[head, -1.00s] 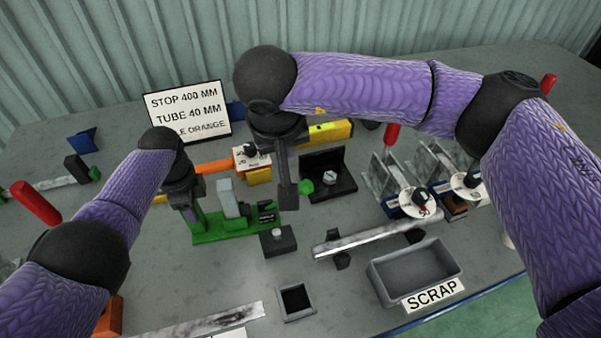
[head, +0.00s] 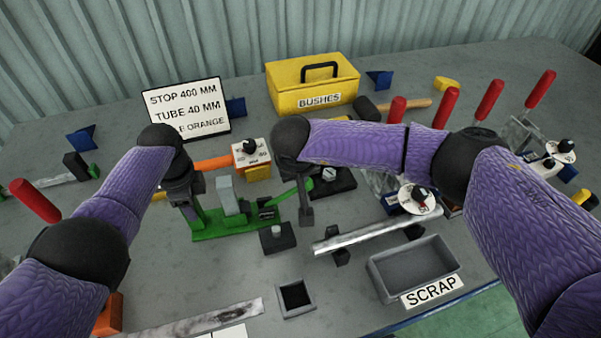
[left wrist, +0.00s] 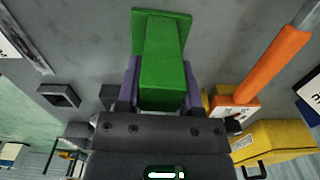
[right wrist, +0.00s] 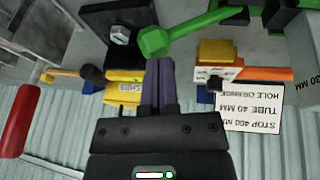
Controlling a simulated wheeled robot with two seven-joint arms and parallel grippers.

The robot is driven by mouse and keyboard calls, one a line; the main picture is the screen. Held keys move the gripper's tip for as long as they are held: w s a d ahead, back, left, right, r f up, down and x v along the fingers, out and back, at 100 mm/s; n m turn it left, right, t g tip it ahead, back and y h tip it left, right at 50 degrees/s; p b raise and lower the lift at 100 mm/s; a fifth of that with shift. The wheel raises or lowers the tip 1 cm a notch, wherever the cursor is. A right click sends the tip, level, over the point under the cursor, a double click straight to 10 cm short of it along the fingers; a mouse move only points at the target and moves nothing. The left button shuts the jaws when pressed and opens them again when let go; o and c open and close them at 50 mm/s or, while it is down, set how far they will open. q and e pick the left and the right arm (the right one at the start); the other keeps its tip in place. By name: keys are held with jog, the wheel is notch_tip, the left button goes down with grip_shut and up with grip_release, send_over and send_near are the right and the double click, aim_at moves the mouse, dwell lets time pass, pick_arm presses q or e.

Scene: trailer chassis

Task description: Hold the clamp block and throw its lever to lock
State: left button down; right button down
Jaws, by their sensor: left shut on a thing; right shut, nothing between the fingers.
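The clamp block is a green base (head: 215,232) with a grey upright piece (head: 229,196), on the bench left of centre. My left gripper (head: 190,212) is shut on its left end; the left wrist view shows a green block (left wrist: 162,75) between the fingers. A green lever (right wrist: 193,27) runs low over the block's right side and ends in a green knob (right wrist: 154,42). My right gripper (head: 306,221) is shut and empty at the lever's knob end, with the knob partly behind its fingers in the head view. I cannot tell whether they touch.
A black block with a pin (head: 277,239) stands just right of the green base. A dial box (head: 252,152) with an orange tube is behind it. A metal rail (head: 375,232) and a scrap bin (head: 415,268) lie to the right. A yellow bushes box (head: 311,88) is at the back.

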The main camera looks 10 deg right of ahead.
jog(key=shift+s+d+f+y, duration=0.1)
jog(key=shift+d+f+y, duration=0.5)
jog(key=shift+d+f, duration=0.45)
jog(key=shift+r, duration=0.15)
